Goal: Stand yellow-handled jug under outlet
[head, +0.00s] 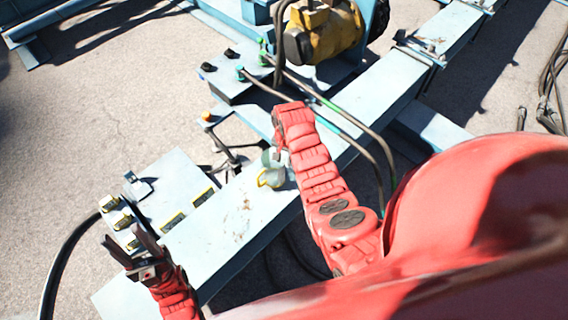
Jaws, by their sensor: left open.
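The jug (279,178) is small and pale with a yellow handle. It stands on the light-blue steel beam, near the middle of the view. My right arm reaches up and bends over beside it. The right arm's end points down just above the jug, and its fingers are too small and hidden to read. I cannot tell whether they touch the jug. My left gripper (132,252) is open and empty at the lower left, beside the beam, well apart from the jug. I cannot make out the outlet with certainty.
A box with yellow labels (172,190) and fittings sits left of the beam (235,215). A yellow motor (325,35) is at the top. Black hoses (345,120) run past my right arm. Another cable (62,262) curves at lower left. Open concrete lies at left.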

